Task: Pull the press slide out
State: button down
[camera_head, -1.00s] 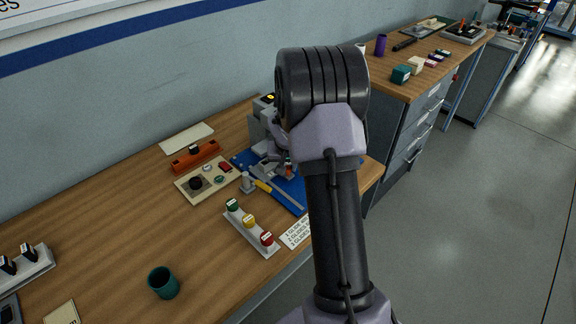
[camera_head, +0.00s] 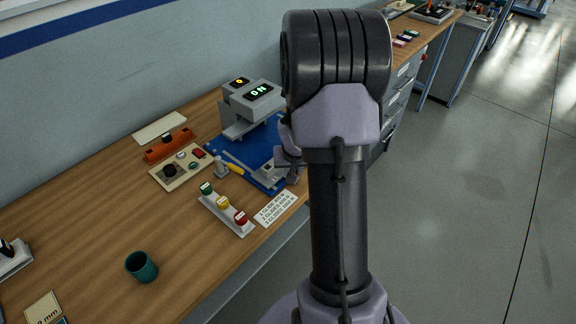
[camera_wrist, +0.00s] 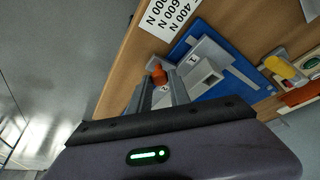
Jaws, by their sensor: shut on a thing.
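The grey press slide (camera_head: 268,172) sits near the front of the blue base, clear of the press head. In the wrist view the slide (camera_wrist: 204,72) has a small "1" label, and an orange-red knob (camera_wrist: 158,73) is between my fingertips. My gripper (camera_wrist: 160,86) is shut on the knob. In the head view my gripper (camera_head: 290,160) is at the slide's right end, partly hidden by my arm.
A rack with green, yellow and red knobs (camera_head: 225,212) and a printed card (camera_head: 276,207) lie near the bench's front edge. A teal cup (camera_head: 141,267) stands at the left. Open floor is on the right.

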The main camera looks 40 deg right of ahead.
jog(key=shift+s+f, duration=0.1)
jog(key=shift+s, duration=0.1)
jog(key=c, duration=1.2)
grip_release()
jog(key=shift+s, duration=0.15)
jog(key=shift+c, duration=0.2)
jog(key=shift+r, duration=0.4)
jog(key=p+v, duration=0.6)
jog(key=v, duration=1)
jog(key=shift+r, duration=0.3)
jog(key=shift+s+a, duration=0.1)
jog(key=shift+a, duration=0.05)
